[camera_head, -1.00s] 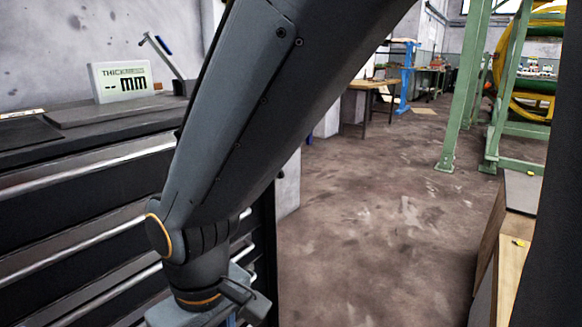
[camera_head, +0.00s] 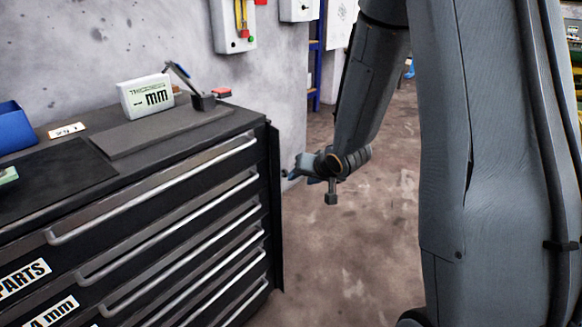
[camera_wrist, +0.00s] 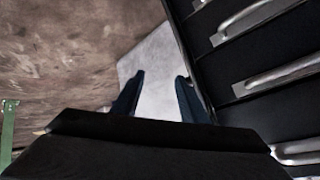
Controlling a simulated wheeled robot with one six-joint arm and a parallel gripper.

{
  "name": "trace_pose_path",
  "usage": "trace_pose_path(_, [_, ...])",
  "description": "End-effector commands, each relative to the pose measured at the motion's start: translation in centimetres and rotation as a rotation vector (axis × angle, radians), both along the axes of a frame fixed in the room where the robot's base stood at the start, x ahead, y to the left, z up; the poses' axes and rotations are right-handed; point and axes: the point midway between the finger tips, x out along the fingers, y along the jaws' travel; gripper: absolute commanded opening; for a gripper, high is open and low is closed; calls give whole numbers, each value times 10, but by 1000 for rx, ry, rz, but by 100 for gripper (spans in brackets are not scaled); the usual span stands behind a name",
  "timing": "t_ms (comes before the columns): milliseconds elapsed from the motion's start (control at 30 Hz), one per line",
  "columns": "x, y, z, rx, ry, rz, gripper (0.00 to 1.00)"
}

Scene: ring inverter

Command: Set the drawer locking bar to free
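The black drawer cabinet (camera_head: 150,215) stands at the left in the head view, its drawers shut. A narrow black upright bar (camera_head: 276,215) runs down its front right edge and looks like the locking bar. My gripper (camera_head: 292,174) is just right of this bar at about mid-height; I cannot tell whether it touches it. In the wrist view my gripper (camera_wrist: 158,88) has its two dark blue fingers apart, with only pale wall visible between them. The cabinet's drawer fronts (camera_wrist: 255,60) are at the right there, and a dark edge runs close beside the right finger.
On the cabinet top are a thickness display (camera_head: 148,96), a lever device (camera_head: 200,100), a blue bin (camera_head: 15,128) and a dark mat (camera_head: 60,172). A grey wall (camera_head: 120,40) stands behind. The floor (camera_head: 340,250) right of the cabinet is clear.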

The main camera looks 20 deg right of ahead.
Motion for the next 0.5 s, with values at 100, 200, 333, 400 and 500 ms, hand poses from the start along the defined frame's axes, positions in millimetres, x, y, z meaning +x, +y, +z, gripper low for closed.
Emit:
trace_pose_path(100, [17,-18,-1,142,-73,-30,40])
trace_pose_path(200, [27,-27,-3,282,-126,-38,40])
trace_pose_path(333, [31,-27,-12,511,-169,-22,40])
trace_pose_path(400, [28,-26,-16,650,-180,-7,40])
trace_pose_path(500, [17,-25,-18,849,-177,18,40])
